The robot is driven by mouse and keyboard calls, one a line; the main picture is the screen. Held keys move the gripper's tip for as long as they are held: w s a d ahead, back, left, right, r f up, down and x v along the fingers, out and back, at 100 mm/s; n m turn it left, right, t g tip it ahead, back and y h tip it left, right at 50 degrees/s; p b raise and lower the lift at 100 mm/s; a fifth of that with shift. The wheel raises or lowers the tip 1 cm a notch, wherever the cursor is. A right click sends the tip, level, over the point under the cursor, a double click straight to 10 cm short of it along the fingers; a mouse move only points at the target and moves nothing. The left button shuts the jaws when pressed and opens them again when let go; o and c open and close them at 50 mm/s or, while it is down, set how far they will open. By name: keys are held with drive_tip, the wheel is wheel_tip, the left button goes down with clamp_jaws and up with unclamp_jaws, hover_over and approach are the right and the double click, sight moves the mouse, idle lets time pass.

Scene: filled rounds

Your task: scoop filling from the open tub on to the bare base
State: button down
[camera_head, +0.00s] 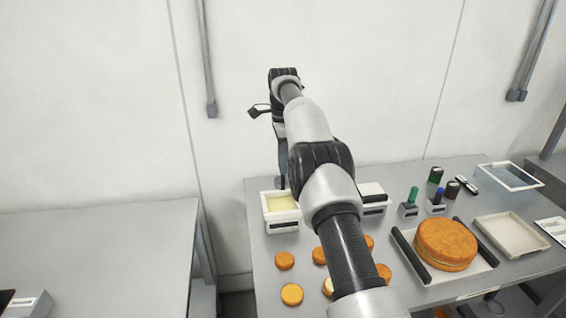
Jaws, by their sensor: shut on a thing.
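The open tub (282,211) is a white box with pale yellow filling at the back left of the table. My gripper (281,183) points down at the tub's back edge, mostly hidden behind my arm. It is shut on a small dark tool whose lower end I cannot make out. Several small orange-brown rounds lie in front of the tub, among them one at the left (285,260) and one nearer (291,294). A paler-topped round (328,287) is partly behind my arm. I cannot tell for sure which round is the bare base.
A second white tub (373,198) looks lidded, right of my arm. A large orange-brown round (446,240) sits on a board between dark bars. An empty tray (511,236), bottles and stamp-like tools (411,204) stand right. A grey table (95,255) at left is mostly clear.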

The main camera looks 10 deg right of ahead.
sight(282, 184)
drive_tip(key=shift+a, duration=0.2)
drive_tip(key=shift+f, duration=2)
drive_tip(key=shift+f+b, duration=1.25)
drive_tip(key=shift+f, duration=2.45)
drive_tip(key=shift+r, duration=0.1)
wheel_tip(282, 184, up, 3)
drive_tip(key=p, duration=0.3)
drive_tip(key=shift+r, duration=2.7)
